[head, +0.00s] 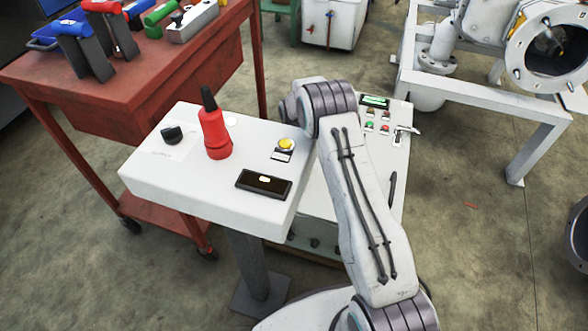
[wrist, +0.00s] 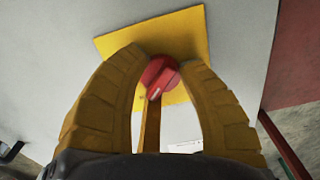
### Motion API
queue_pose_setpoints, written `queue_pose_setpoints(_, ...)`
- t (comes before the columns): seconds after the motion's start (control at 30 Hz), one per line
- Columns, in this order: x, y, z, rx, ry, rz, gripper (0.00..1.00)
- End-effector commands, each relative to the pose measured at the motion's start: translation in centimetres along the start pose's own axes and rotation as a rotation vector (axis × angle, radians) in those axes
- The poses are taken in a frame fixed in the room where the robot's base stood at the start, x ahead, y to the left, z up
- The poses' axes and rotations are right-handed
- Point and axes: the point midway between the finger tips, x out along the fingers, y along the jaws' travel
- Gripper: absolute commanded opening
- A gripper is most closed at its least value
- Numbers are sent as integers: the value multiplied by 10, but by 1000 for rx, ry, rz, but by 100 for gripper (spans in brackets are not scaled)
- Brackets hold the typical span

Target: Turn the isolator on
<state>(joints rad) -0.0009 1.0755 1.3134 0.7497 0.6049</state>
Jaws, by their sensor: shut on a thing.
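The isolator is a red rotary knob (wrist: 160,72) on a square yellow plate (wrist: 165,32), fixed to a pale grey panel. A short pale mark on the knob points down and slightly left in the wrist view. In the head view the isolator and my gripper are hidden; only my arm shows, reaching over the white control desk (head: 148,183).
On the desk are a red upright device (head: 214,135), a black knob (head: 172,134), a yellow button (head: 286,145) and a dark display (head: 264,184). A red tool cart (head: 165,80) stands close at left, a white metal frame (head: 480,98) at right. Floor at lower right is mostly clear.

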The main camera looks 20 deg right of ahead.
Motion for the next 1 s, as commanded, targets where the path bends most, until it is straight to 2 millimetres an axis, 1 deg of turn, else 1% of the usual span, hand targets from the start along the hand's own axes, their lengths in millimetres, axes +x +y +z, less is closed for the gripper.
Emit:
queue_pose_setpoints(0.03,5,2,6,-1,-17,12,4)
queue_pose_setpoints(0.33,5,2,6,-2,-17,12,4)
queue_pose_setpoints(0.37,5,2,6,-2,-17,12,38)
queue_pose_setpoints(0.63,2,1,3,-1,-9,6,62)
queue_pose_setpoints(0.87,1,0,2,0,-5,3,62)
queue_pose_setpoints(1.0,-5,0,1,0,-3,2,62)
